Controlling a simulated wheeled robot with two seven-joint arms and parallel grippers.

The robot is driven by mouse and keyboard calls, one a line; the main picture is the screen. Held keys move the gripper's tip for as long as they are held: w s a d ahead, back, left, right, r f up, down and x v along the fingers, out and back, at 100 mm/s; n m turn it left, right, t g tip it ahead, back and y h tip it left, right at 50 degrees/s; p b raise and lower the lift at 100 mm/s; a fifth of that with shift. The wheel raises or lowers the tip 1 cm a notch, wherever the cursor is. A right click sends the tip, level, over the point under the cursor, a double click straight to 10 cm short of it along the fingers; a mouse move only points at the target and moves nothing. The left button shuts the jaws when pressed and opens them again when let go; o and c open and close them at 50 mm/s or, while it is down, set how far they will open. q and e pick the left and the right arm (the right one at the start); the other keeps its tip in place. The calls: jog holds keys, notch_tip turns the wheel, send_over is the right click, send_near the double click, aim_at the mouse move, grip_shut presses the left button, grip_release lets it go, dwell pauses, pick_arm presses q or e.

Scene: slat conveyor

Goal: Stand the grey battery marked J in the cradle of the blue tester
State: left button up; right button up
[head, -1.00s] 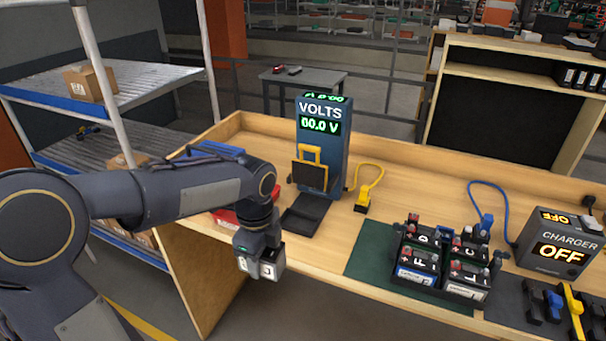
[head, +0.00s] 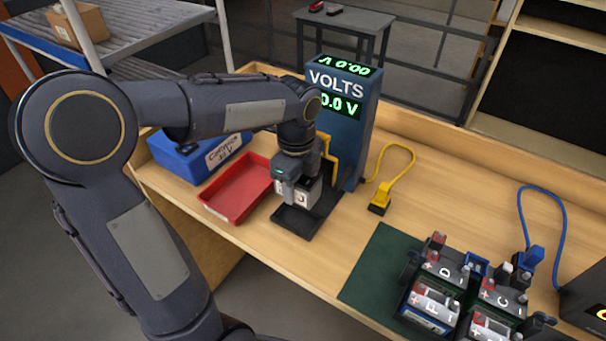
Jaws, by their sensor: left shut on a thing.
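The blue tester (head: 348,136) stands at the back of the bench, its display lit with VOLTS and a reading near 0.0 V. Its black cradle base (head: 290,222) juts out in front. My left gripper (head: 300,188) is shut on the grey battery marked J (head: 312,197) and holds it upright over the cradle. I cannot tell whether the battery's bottom touches the cradle. The gripper and arm hide part of the tester's yellow bracket (head: 331,160). My right gripper is not in view.
A red tray (head: 222,205) and a blue bin (head: 190,166) sit left of the cradle. A yellow plug on a cable (head: 380,198) lies right of the tester.

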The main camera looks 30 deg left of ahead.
pick_arm(q)
jog(key=shift+s+f+b, duration=0.1)
jog(key=shift+f+b, duration=0.45)
jog(key=shift+f, duration=0.2)
notch_tip(320, 180, down, 5)
jog(key=b, duration=0.4)
jog(key=shift+f+b, duration=0.15)
jog(key=shift+b, duration=0.2)
jog(key=shift+a, duration=0.1)
jog(key=shift+f+b, duration=0.3)
jog(key=shift+f, duration=0.4)
jog(key=o, duration=1.2)
jog(key=shift+r, duration=0.1)
notch_tip(320, 180, up, 8)
jog(key=shift+f, duration=0.1)
